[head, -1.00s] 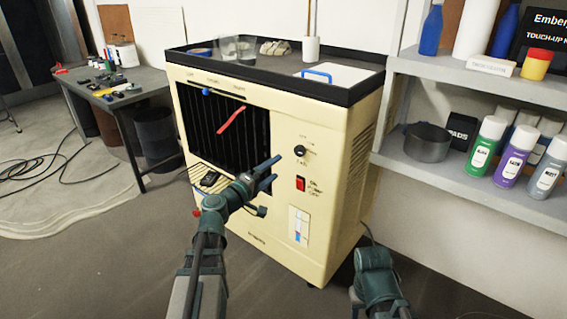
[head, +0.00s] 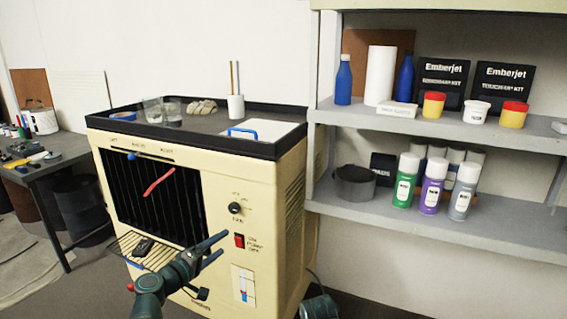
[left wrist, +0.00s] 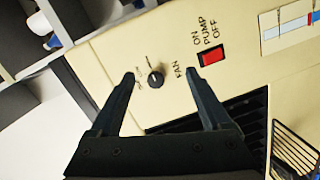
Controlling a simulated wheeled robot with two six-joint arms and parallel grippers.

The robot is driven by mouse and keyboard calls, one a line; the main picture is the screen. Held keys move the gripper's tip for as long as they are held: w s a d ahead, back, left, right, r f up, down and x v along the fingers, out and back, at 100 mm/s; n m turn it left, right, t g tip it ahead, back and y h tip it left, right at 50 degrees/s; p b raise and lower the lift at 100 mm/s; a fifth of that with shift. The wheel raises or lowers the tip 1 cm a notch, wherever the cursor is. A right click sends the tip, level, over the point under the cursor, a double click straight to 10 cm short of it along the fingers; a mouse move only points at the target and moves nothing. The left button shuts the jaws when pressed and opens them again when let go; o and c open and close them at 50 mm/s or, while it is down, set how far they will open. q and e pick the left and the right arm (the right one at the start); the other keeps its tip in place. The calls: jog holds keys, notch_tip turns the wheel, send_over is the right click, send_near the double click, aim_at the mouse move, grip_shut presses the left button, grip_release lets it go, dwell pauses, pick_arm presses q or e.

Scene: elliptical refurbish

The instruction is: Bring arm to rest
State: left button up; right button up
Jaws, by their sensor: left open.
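My left gripper (head: 213,249) is in front of the cream cooler cabinet (head: 225,185), with its two fingers apart and nothing between them. In the left wrist view the open fingers (left wrist: 160,88) frame the black fan knob (left wrist: 156,78), and the red pump switch (left wrist: 211,56) is to their right. In the head view the fan knob (head: 235,208) and red switch (head: 239,241) sit above and right of the fingers. I cannot tell whether the fingers touch the panel. A dark piece of my right arm shows at the bottom edge; its gripper is out of view.
A grey shelf (head: 450,118) at the right holds spray cans (head: 432,186), bottles and boxes. A workbench (head: 60,158) with small items is at the left. The cabinet's black top tray (head: 270,151) holds glasses, a white cup and a blue-handled white item.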

pick_arm(q)
jog(key=s+d+f+m+g, duration=0.45)
jog(key=d+f, duration=0.25)
jog(key=d, duration=0.2)
jog(key=s+d+f+m+g, duration=0.4)
jog(key=s+d+f+g, duration=0.15)
jog(key=d, duration=0.35)
jog(key=s+f+m+g+y, duration=0.5)
jog(key=s+f+y, duration=0.25)
jog(key=s, duration=0.45)
notch_tip(320, 180, up, 28)
jog(key=y+p, duration=0.1)
jog(key=p, duration=2.6)
jog(key=shift+a+p, duration=0.3)
jog(key=shift+a, duration=0.05)
